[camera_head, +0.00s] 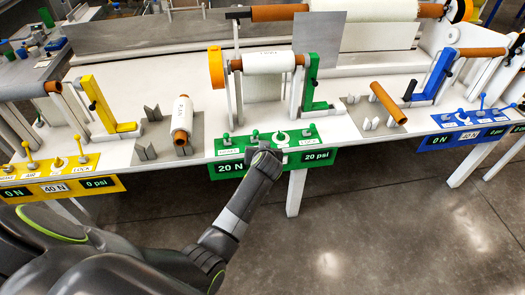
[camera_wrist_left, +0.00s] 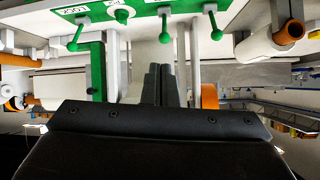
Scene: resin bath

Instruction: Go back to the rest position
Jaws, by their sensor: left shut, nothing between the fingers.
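My left arm (camera_head: 235,215) reaches in from the lower left. Its gripper (camera_head: 262,150) is at the front of the green control panel (camera_head: 290,142), close to the panel's levers. In the left wrist view the fingers (camera_wrist_left: 160,85) are closed together with nothing between them. Whether the gripper touches the panel cannot be told. The green display reads 20 N and 20 psi. My right gripper is not in view.
A yellow panel (camera_head: 60,170) is to the left and a blue panel (camera_head: 470,119) to the right, both reading 0 N and 0 psi. A white roll (camera_head: 182,115) and an orange-brown tube (camera_head: 388,102) rest on holders. The grey floor (camera_head: 370,235) in front is clear.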

